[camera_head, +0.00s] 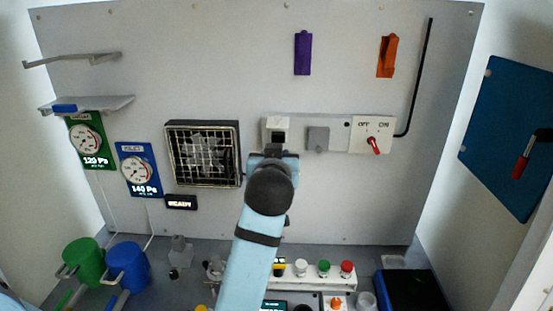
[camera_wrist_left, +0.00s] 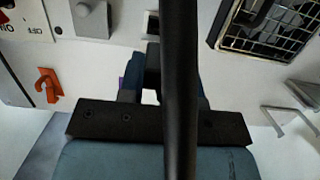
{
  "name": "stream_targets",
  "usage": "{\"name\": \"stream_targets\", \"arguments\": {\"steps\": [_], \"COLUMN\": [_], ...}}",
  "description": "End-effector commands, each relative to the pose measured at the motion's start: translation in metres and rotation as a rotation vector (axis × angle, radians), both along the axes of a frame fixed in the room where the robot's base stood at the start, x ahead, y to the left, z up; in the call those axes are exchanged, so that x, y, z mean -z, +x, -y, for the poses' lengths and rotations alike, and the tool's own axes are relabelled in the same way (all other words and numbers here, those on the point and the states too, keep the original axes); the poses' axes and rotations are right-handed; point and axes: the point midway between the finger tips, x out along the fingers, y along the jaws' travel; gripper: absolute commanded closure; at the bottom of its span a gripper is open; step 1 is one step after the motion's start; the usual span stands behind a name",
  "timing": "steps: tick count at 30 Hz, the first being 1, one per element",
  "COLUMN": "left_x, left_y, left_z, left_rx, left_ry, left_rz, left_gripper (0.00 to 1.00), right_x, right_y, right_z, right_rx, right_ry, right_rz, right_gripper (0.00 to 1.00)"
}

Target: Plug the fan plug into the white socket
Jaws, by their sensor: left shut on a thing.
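The white socket (camera_head: 267,124) sits on the wall rail, right of the fan (camera_head: 203,153). My left gripper (camera_head: 273,155) is right below and in front of it, with its arm rising from the bottom. In the left wrist view the left gripper (camera_wrist_left: 155,88) is shut on a small dark block, the fan plug (camera_wrist_left: 152,63). A dark patch shows at the socket's face in the head view; I cannot tell whether the plug is inside the socket or just in front. A thick black bar (camera_wrist_left: 181,100) hides part of the wrist view. My right gripper is not in view.
A grey socket (camera_head: 318,139) and an OFF/ON switch panel (camera_head: 360,125) with a red lever stand right of the white socket. Purple (camera_head: 303,54) and orange (camera_head: 387,56) hooks hang above. Gauges are at left; cups and a button box (camera_head: 312,284) stand below.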

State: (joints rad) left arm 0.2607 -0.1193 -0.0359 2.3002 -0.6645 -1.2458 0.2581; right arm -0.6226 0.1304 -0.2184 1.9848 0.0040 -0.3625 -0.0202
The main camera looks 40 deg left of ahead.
Motion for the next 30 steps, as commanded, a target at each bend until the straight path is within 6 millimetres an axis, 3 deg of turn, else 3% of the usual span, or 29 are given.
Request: {"name": "stream_targets", "arguments": {"steps": [10, 30], "left_x": [0.000, 0.001], "left_y": [0.005, 0.048], "left_z": [-0.003, -0.029], "left_rx": [0.000, 0.000], "left_ry": [0.001, 0.001], "left_rz": [0.000, -0.001], "left_gripper": [0.97, 0.97], "right_x": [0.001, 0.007], "right_y": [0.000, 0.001], "right_z": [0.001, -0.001], "right_rx": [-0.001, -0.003], "right_ry": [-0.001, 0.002], "right_rz": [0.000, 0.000], "right_gripper": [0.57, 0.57]}}
